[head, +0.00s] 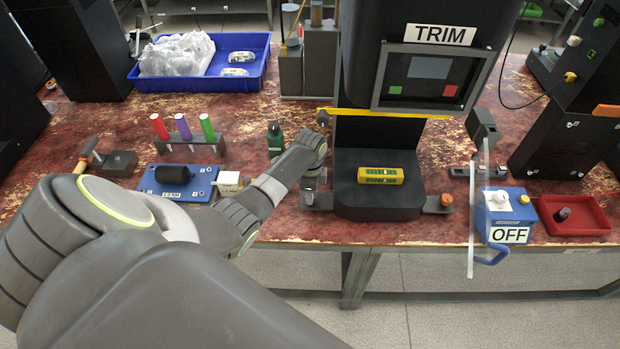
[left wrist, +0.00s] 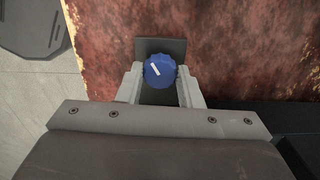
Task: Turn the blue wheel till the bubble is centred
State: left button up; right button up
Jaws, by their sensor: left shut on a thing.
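The blue wheel (left wrist: 159,71) shows between my left gripper's fingers in the left wrist view, with a white line on its top slanting to the upper left. My left gripper (left wrist: 160,82) is shut on it, one finger at each side. In the head view my left gripper (head: 311,197) is at the left foot of the black machine and hides the wheel. A yellow level (head: 380,175) with green vials lies on the machine's black base (head: 376,206). The bubble is too small to place. My right gripper is in neither view.
An orange knob (head: 447,200) sits on the machine's right foot. A blue box (head: 508,213) marked OFF and a clear upright panel stand right of it. A red tray (head: 574,216) lies further right. A blue board (head: 178,184) and a pen rack (head: 190,146) stand left.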

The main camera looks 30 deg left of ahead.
pick_arm(q)
jog(key=m+p, duration=0.1)
jog(key=m, duration=0.2)
jog(key=shift+r+m, duration=0.15)
jog(key=shift+m, duration=0.25)
jog(key=m+p, duration=0.1)
jog(key=m, duration=0.3)
dwell(0.4)
jog(key=o, duration=1)
jog(key=shift+c, duration=0.2)
jog(key=shift+r+p, duration=0.3)
jog(key=shift+r, duration=0.2)
notch_tip(320, 180, up, 16)
jog(key=b, duration=0.1)
jog(key=shift+r, duration=0.15)
